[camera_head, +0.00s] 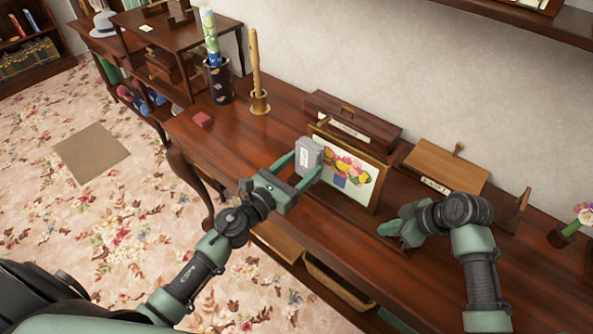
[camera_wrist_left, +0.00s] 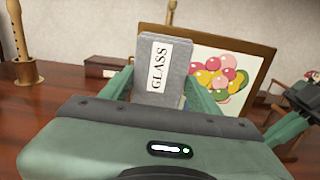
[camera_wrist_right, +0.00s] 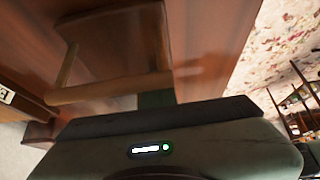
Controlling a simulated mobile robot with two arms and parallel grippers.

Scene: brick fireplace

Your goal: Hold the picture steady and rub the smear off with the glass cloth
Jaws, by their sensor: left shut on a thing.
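The picture (camera_head: 365,183), flowers in a brown and gold frame, stands leaning on the wooden desk; it also shows in the left wrist view (camera_wrist_left: 230,62). My left gripper (camera_head: 308,167) is shut on the grey glass cloth (camera_head: 309,150), a block labelled GLASS in the left wrist view (camera_wrist_left: 162,72). The cloth is in front of the picture's upper left part; I cannot tell whether it touches. My right gripper (camera_head: 392,232) is low by the picture's lower right corner. Its fingers are mostly hidden, and I cannot tell its grip. I cannot make out a smear.
A dark wooden box (camera_head: 352,117) stands behind the picture. A labelled wooden box (camera_head: 447,165) is to its right. A wooden flute on a stand (camera_head: 255,75), a dark vase (camera_head: 217,82) and a red block (camera_head: 202,119) are at left.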

